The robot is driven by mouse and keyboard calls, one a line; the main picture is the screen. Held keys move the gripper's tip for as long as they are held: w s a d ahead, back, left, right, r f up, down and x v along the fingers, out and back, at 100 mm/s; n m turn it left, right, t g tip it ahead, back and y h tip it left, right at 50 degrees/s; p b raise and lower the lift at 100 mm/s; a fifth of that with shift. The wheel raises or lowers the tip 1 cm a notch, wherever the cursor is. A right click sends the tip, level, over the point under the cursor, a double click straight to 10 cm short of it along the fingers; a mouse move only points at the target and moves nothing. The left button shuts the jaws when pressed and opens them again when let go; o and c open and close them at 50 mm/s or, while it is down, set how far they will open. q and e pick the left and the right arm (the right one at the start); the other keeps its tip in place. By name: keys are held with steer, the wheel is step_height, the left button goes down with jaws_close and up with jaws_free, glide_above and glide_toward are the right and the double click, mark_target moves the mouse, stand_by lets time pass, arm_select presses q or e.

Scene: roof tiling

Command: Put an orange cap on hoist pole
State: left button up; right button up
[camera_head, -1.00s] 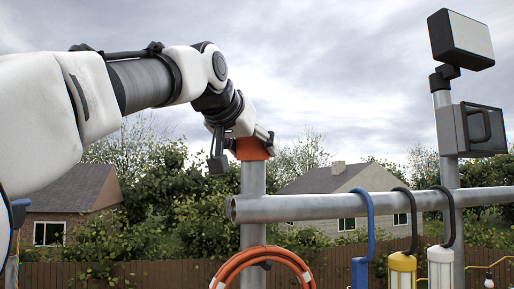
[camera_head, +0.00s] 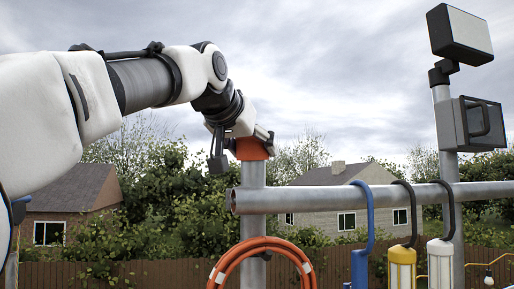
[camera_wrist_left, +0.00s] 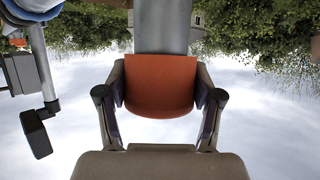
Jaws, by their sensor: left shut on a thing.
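The orange cap (camera_head: 252,148) is at the top of the grey upright hoist pole (camera_head: 253,222) in the head view. In the left wrist view the cap (camera_wrist_left: 160,86) sits between the two fingers, with the pole (camera_wrist_left: 162,28) running straight on from it. The cap appears to be over the pole's end; how deep it sits is hidden. My left gripper (camera_wrist_left: 160,100) is shut on the cap, and in the head view it (camera_head: 245,143) reaches the pole top from the left. My right gripper is not in view.
A horizontal pipe (camera_head: 330,200) runs right from the hoist pole. An orange hose coil (camera_head: 232,262) hangs on the pole. Blue (camera_head: 360,268), yellow (camera_head: 402,270) and white (camera_head: 440,265) hooked lamps hang from the pipe. Floodlights (camera_head: 460,38) stand on a post at right.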

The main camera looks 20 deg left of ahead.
arm_select(q)
steer(key=o, duration=1.3)
steer(key=shift+s+b, duration=0.3)
steer(key=shift+b, duration=0.15)
steer(key=shift+b+v, duration=0.7)
steer(key=shift+v, duration=0.1)
steer(key=shift+b+v, duration=0.65)
steer(key=shift+v, duration=0.55)
steer(key=b+v, duration=0.1)
steer(key=v, duration=0.5)
steer(key=shift+s+r+b, duration=0.2)
steer(key=shift+b, duration=0.15)
